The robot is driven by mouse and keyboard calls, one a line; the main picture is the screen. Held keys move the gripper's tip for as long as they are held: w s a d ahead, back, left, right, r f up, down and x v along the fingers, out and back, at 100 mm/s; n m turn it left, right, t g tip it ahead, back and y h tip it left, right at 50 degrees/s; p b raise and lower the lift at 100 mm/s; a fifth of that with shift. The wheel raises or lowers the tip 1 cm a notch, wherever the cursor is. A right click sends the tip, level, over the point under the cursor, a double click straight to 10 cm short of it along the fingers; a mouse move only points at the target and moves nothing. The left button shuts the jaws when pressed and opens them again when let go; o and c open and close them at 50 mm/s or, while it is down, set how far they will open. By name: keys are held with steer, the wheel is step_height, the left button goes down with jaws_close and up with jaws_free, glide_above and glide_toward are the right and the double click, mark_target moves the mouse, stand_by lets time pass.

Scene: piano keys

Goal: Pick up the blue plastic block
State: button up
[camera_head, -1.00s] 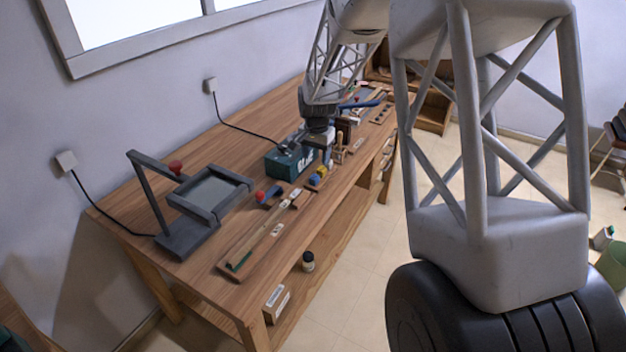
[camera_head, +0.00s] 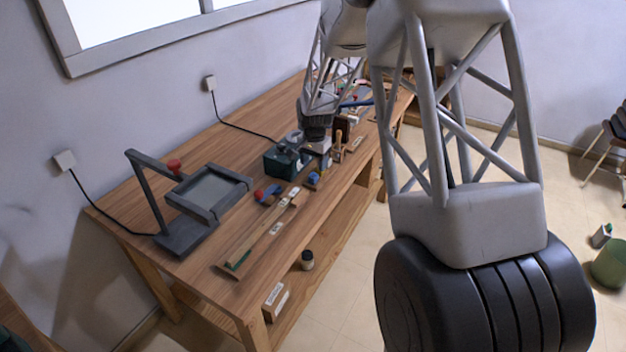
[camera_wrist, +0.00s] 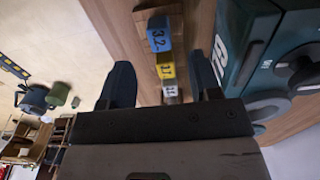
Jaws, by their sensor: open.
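The blue block (camera_wrist: 158,36), marked "32", sits in a row on the wooden table in the wrist view. A yellow block (camera_wrist: 166,68) and a pale block (camera_wrist: 170,91) line up behind it, toward my palm. My gripper (camera_wrist: 160,65) is open and empty, with its dark fingers spread to either side of the row and apart from the blocks. The blue block lies beyond the fingertips in the picture. In the head view the blue block (camera_head: 313,179) shows near the table's front edge, just below my gripper (camera_head: 318,158), which largely hides the other blocks.
A dark teal box-shaped device (camera_head: 282,163) stands close left of my gripper and appears beside the right finger in the wrist view (camera_wrist: 243,45). A long wooden strip (camera_head: 262,235), a red-and-blue item (camera_head: 266,194) and a grey frame stand (camera_head: 185,240) occupy the near table.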

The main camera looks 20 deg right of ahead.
mark_target(314, 174)
steer(key=shift+f, duration=0.35)
steer(key=shift+f, duration=0.1)
steer(key=shift+w+f, duration=0.1)
steer(key=shift+f, duration=2.4)
steer(key=c, duration=1)
